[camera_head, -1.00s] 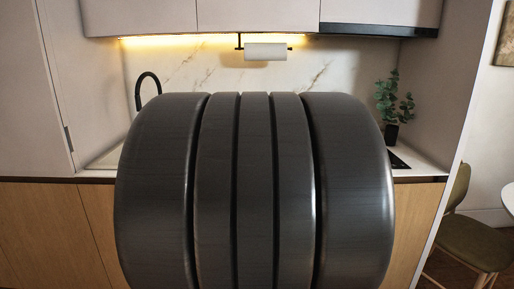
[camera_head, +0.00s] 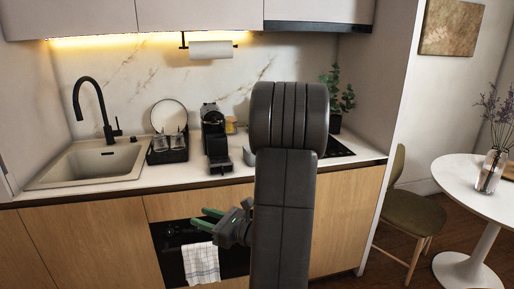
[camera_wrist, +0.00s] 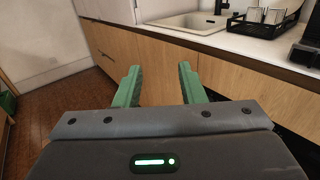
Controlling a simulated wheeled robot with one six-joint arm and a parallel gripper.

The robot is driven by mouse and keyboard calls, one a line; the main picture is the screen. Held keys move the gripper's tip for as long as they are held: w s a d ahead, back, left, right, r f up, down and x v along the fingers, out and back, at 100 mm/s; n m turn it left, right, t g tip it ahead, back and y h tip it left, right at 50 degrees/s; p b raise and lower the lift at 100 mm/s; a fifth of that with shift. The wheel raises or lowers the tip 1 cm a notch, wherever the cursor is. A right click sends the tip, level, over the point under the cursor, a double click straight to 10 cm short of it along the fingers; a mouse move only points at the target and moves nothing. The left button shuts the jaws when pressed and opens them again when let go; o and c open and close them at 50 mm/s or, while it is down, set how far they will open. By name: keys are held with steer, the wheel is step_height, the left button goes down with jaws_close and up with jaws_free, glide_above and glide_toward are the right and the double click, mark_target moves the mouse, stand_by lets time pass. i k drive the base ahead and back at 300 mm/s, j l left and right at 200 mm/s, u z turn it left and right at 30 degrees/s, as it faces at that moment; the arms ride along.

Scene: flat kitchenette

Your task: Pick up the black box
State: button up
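I cannot pick out a black box for certain. A dark object (camera_head: 509,171) lies on the round white table at the right picture edge, cut off, so its shape is unclear. My gripper (camera_head: 200,218) is in front of the oven, below the counter edge, with its green fingers pointing left. In the wrist view my gripper (camera_wrist: 158,78) is open, with nothing between the fingers. My arm hides part of the counter in the head view.
The counter (camera_head: 90,190) holds a sink (camera_head: 95,162), a black dish rack (camera_head: 167,155), a black coffee machine (camera_head: 215,138) and a potted plant (camera_head: 337,95). A towel (camera_head: 201,262) hangs on the oven. A chair (camera_head: 415,212) and round table (camera_head: 470,195) stand right.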

mark_target(217, 143)
steer(key=i+j+z, duration=0.2)
steer(key=j+z, duration=0.2)
steer(key=i+j+z, duration=0.1)
steer(key=j+z, duration=0.3)
steer(key=i+j+z, duration=0.1)
steer(key=j+z, duration=0.7)
steer(key=j, duration=0.7)
steer(key=k+j, duration=0.1)
steer(key=j, duration=0.5)
steer(key=z, duration=0.05)
